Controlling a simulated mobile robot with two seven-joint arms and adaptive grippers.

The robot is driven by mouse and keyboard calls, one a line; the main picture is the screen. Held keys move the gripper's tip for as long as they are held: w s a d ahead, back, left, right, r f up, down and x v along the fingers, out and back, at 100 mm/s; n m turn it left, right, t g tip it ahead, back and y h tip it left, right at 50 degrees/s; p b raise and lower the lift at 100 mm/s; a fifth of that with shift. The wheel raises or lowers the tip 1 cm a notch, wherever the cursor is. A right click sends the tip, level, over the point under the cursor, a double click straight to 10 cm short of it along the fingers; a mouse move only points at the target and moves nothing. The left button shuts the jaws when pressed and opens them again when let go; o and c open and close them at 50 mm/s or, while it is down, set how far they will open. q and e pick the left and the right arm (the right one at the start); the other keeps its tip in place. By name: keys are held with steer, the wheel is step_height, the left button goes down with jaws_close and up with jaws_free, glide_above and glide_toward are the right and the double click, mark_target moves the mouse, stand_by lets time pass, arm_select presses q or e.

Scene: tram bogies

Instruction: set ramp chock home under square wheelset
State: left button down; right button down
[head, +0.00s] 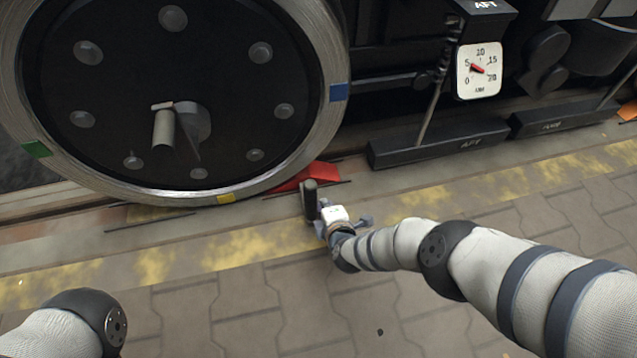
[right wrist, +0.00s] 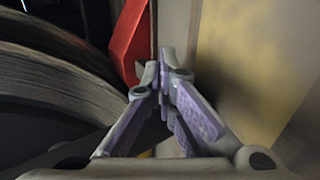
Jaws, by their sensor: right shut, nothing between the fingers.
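The red ramp chock (head: 312,176) lies on the rail strip at the lower right of the big wheel (head: 185,75), with its thin end by the tread. I cannot tell whether they touch. My right gripper (head: 320,212) is beside the chock, on the near side, low over the rail edge. In the right wrist view the right gripper (right wrist: 163,72) is shut and empty, with its tips close to the red chock (right wrist: 130,40). My left gripper is out of view.
A white dial (head: 478,70) with a red pointer hangs right of the wheel, above a long black block marked AFT (head: 440,143). An orange piece (head: 628,110) shows at the right edge.

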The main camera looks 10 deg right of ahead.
steer(key=shift+a, duration=0.8)
arm_select(q)
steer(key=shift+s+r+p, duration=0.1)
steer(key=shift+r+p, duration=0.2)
steer(key=shift+p, duration=0.2)
arm_select(e)
steer(key=shift+d, duration=2.4)
